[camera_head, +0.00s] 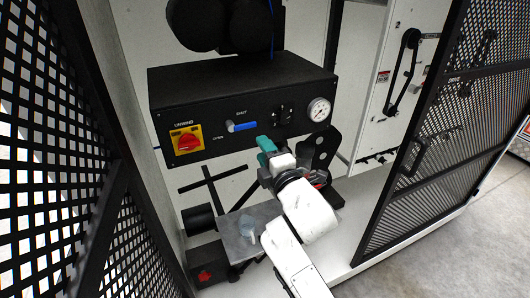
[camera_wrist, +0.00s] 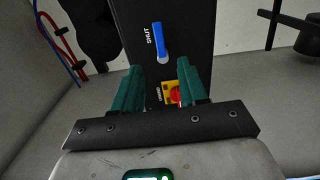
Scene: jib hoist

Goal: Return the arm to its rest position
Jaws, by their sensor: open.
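My gripper (camera_head: 264,151) has green fingers and is in front of the lower edge of the black control box (camera_head: 225,80) in the head view. In the wrist view my gripper (camera_wrist: 160,88) is open, with nothing between its fingers. The blue lever (camera_head: 242,126) on the box lies level in the head view, up and left of my fingertips. It also shows in the wrist view (camera_wrist: 160,42), beyond the fingers and beside the word SHUT. My white arm reaches up from the bottom of the head view.
A red knob on a yellow plate (camera_head: 187,139) is at the box's left, a gauge (camera_head: 319,110) at its right. A grey block (camera_head: 247,236) stands below, left of my arm. Black mesh panels flank the bay at left (camera_head: 70,150) and right (camera_head: 455,125).

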